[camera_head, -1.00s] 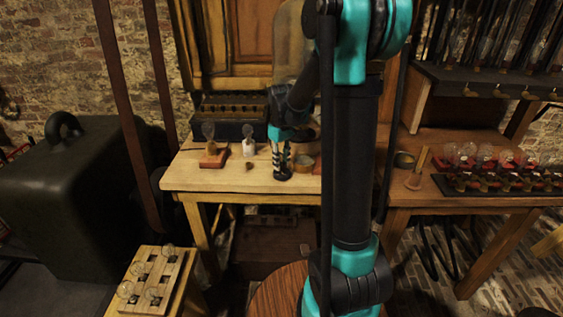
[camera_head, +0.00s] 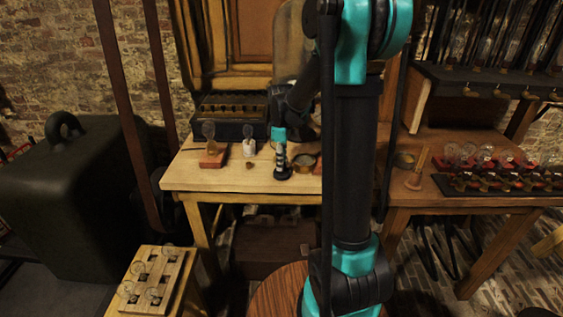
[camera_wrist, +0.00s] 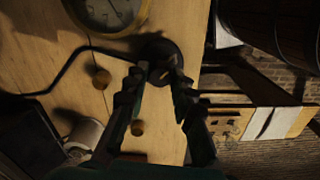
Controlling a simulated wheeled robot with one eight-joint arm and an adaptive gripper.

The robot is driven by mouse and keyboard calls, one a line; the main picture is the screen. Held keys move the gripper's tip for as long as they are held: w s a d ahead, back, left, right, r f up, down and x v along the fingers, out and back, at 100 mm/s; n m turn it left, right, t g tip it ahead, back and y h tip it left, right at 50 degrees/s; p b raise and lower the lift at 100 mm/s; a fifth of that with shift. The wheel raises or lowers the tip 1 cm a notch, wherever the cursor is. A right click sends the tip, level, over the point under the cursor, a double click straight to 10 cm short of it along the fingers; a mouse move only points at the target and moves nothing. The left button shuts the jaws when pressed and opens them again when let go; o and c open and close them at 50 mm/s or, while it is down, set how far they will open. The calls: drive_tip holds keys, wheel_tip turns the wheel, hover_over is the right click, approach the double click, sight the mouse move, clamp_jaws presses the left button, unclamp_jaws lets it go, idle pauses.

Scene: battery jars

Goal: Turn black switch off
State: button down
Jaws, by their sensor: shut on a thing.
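The black switch (camera_wrist: 158,47) has a round dark base and sits on the pale wooden table (camera_wrist: 40,45), near its edge in the wrist view. A black wire runs from it across the table. My gripper (camera_wrist: 159,73) reaches down over the switch, with its fingers around the switch's small lever, which they partly hide. In the head view, my gripper (camera_head: 281,162) stands nearly upright above the front of the table, with the dark switch base (camera_head: 283,175) under its fingertips. The lever's exact position cannot be told.
A round dial gauge (camera_wrist: 108,10) lies close to the switch. Small brass knobs (camera_wrist: 101,79) stand on the table. Bulbs on stands (camera_head: 211,150) are left of my gripper. A tray of bulbs (camera_head: 490,180) stands on the right bench.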

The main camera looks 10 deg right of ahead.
idle(0.4)
drive_tip(key=c, duration=1.3)
unclamp_jaws()
drive_tip(key=shift+o, duration=0.2)
drive_tip(key=shift+r, duration=0.1)
wheel_tip(320, 180, up, 12)
drive_tip(key=s+d+f+m+t, duration=0.2)
drive_tip(key=s+f+m, duration=0.4)
drive_tip(key=s, duration=0.5)
drive_tip(key=s+d+f+m+t, duration=0.2)
drive_tip(key=s+f+m, duration=0.5)
drive_tip(key=s+f, duration=0.3)
drive_tip(key=shift+s+d, duration=0.15)
drive_tip(key=shift+s, duration=0.65)
